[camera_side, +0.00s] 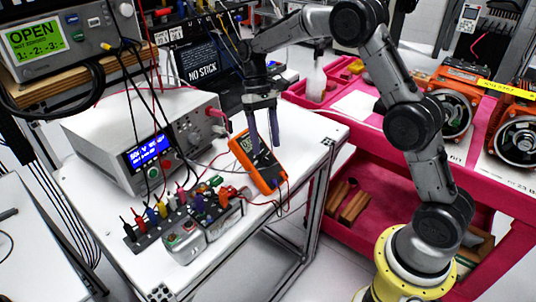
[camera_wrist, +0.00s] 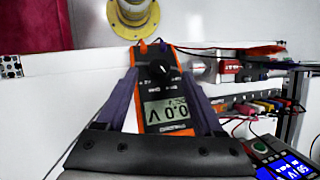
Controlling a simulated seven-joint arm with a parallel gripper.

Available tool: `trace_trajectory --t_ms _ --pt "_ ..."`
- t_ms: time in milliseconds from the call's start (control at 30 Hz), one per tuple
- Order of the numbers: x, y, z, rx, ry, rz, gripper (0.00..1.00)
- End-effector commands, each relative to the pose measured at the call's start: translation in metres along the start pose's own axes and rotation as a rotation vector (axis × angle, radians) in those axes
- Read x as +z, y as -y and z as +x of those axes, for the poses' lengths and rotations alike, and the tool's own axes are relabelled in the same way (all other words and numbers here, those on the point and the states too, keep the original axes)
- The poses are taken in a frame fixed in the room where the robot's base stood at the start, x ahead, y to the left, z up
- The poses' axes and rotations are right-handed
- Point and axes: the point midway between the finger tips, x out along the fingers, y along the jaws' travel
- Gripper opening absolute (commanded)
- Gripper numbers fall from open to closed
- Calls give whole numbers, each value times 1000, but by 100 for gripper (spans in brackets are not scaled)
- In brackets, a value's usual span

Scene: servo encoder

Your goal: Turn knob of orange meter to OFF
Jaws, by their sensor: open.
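The orange meter (camera_side: 267,184) lies face up and angled near the right edge of the white table in the side view. In the wrist view the meter (camera_wrist: 142,86) appears upside down, its display (camera_wrist: 166,112) showing 0.0 V. Its dark round knob (camera_wrist: 160,68) has a light mark, but I cannot read which setting it points to. My gripper (camera_side: 264,146) points down over the meter with its two purple fingers apart. In the wrist view the open gripper (camera_wrist: 160,70) has one finger on each side of the knob. Contact with the meter cannot be told.
A bench power supply (camera_side: 100,145) stands to the left. A row of coloured connectors (camera_side: 165,212) and a small grey box (camera_side: 184,242) sit in front. Red and black leads run from the meter. A red cart (camera_side: 330,125) stands at the right.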

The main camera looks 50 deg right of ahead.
Motion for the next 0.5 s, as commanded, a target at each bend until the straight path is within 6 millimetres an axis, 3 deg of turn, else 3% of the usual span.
trace_trajectory --t_ms 200,500 --pt "0 0 31 0 2 0 69" --pt "0 0 42 0 0 0 69"
